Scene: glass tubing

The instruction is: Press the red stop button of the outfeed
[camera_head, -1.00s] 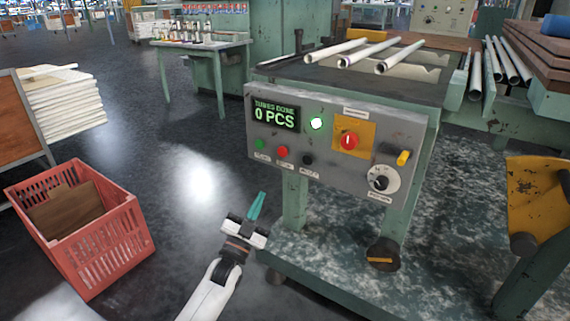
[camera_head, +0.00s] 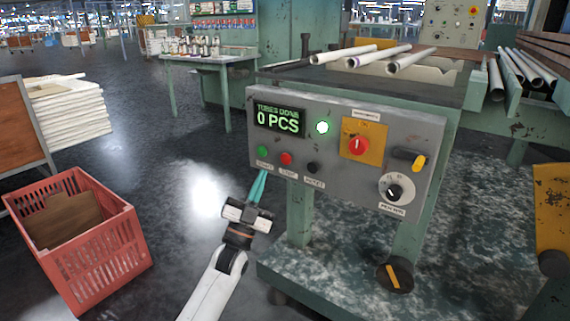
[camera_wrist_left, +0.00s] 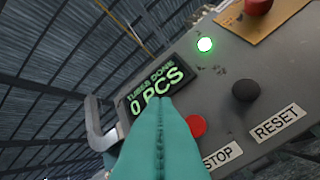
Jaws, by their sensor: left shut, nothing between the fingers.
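The outfeed's grey control panel (camera_head: 345,190) has a small red stop button (camera_head: 286,158) on its lower left, between a green button (camera_head: 262,151) and a black button (camera_head: 313,168). In the left wrist view the red stop button (camera_wrist_left: 196,126) sits above a STOP label (camera_wrist_left: 222,155), just right of my fingers. My left gripper (camera_head: 262,178) is shut and empty, with teal fingertips just below the green button in the head view. The fingertips (camera_wrist_left: 160,102) cover part of the panel in the wrist view; the green button is not visible there. I cannot tell whether they touch the panel.
A display (camera_head: 279,120) reads "TUBES DONE 0 PCS", beside a lit white-green lamp (camera_head: 322,128). A larger red knob (camera_head: 357,146) sits on a yellow plate, with a dial (camera_head: 394,191) lower right. A red crate (camera_head: 105,250) stands on the floor at left. Tubes (camera_head: 375,58) lie on top.

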